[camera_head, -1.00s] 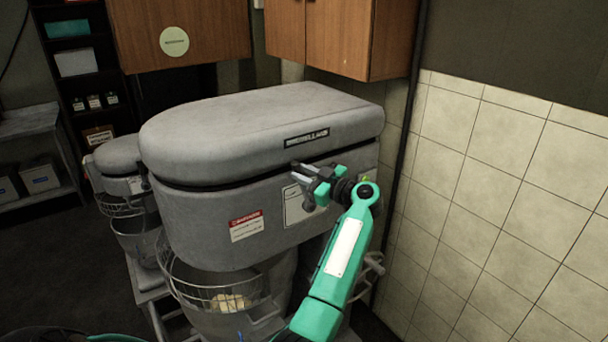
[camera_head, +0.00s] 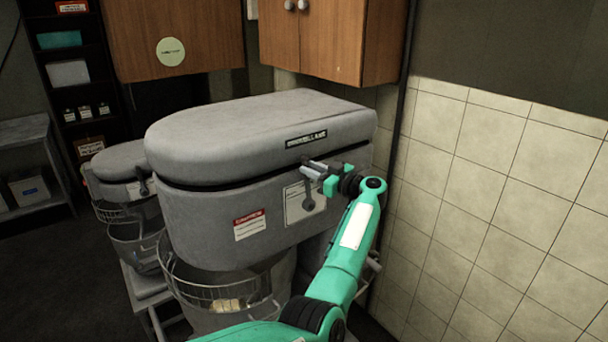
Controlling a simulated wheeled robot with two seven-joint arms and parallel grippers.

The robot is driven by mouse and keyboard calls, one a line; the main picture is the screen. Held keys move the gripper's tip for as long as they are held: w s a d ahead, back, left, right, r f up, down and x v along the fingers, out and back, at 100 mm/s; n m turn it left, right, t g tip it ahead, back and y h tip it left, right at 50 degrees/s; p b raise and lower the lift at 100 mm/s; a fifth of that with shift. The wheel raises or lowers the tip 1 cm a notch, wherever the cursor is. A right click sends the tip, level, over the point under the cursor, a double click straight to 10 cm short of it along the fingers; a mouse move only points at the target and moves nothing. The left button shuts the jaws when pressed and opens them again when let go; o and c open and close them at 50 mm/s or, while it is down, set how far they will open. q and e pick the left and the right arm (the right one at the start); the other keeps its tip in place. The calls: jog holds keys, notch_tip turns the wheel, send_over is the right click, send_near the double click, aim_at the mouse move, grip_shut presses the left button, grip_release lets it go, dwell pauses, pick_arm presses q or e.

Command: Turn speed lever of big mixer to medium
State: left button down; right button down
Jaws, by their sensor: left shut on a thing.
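The big mixer (camera_head: 215,215) is a large grey machine with a rounded lid in the middle of the head view. Its speed lever (camera_head: 309,202) is a small dark handle on a white panel (camera_head: 293,208) on the mixer's front side, towards the right. The lever's round lower end shows, and its stem points up to my fingers. My left gripper (camera_head: 312,170) is shut on the upper part of the lever, whose top the fingers partly hide. My green left arm comes up from the bottom. My right gripper is not in view.
A smaller mixer (camera_head: 122,172) stands at the left behind the big one. A wire guard and bowl (camera_head: 205,296) sit under the big mixer's head. Wooden cabinets (camera_head: 335,40) hang above. A tiled wall (camera_head: 490,190) closes the right side.

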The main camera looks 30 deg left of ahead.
pick_arm(q)
jog(key=shift+w+d+m, duration=0.3)
jog(key=shift+w+m, duration=0.3)
jog(key=shift+w, duration=0.15)
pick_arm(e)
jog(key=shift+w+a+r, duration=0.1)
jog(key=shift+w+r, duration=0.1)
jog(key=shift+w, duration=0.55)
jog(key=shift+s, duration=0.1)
pick_arm(q)
jog(key=c, duration=1.5)
grip_release()
jog(key=shift+f, duration=0.1)
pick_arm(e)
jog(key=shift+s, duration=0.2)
pick_arm(q)
jog(key=s+d+f, duration=0.1)
jog(key=d, duration=1.2)
jog(key=shift+s+d, duration=0.3)
jog(key=shift+s, duration=0.05)
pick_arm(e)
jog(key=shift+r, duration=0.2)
